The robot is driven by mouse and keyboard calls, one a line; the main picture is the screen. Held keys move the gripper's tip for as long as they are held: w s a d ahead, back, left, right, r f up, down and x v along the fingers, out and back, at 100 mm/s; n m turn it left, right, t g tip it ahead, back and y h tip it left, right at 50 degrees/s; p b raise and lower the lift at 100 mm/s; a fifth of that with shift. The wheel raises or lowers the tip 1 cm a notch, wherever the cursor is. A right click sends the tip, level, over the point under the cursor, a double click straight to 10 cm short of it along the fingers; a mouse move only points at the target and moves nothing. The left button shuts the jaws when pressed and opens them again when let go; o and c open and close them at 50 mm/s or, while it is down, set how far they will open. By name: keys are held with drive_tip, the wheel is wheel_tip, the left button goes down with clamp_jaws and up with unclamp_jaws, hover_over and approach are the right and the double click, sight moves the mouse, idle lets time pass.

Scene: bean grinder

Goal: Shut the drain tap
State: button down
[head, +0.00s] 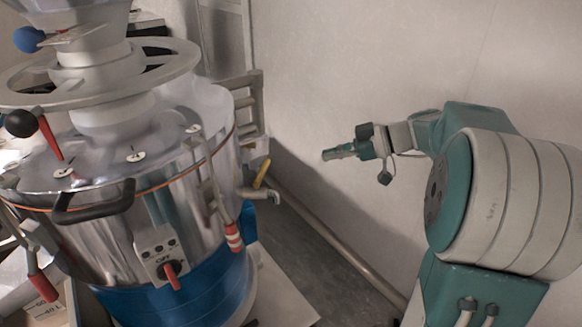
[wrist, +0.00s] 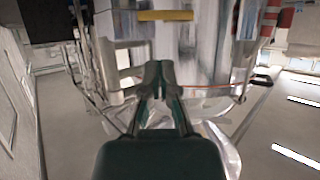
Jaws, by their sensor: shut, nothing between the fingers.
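The drain tap (head: 262,194) sticks out to the right from the side of the steel grinder (head: 180,185) in the head view. Its yellow lever (head: 262,174) stands up at a slant above the spout. In the wrist view the yellow lever (wrist: 165,15) shows as a horizontal bar near the top edge, beyond my fingertips. My gripper (head: 335,154) is shut and empty, to the right of the tap and a little higher in the head view, clearly apart from it. It also shows in the wrist view (wrist: 158,72), fingertips together.
A pipe (head: 335,235) runs along the floor by the wall (head: 400,60). The space between gripper and tap looks clear.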

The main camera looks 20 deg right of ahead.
approach(266, 165)
drive_tip(key=x, duration=0.7)
drive_tip(key=shift+a+f, duration=0.25)
drive_tip(key=shift+f, duration=0.2)
drive_tip(key=shift+s, duration=0.1)
drive_tip(key=shift+w+a+n+g+y, duration=0.3)
drive_tip(key=shift+w+n+g+y, duration=0.1)
drive_tip(key=shift+n+g+y, duration=0.1)
drive_tip(key=shift+w+a, duration=0.25)
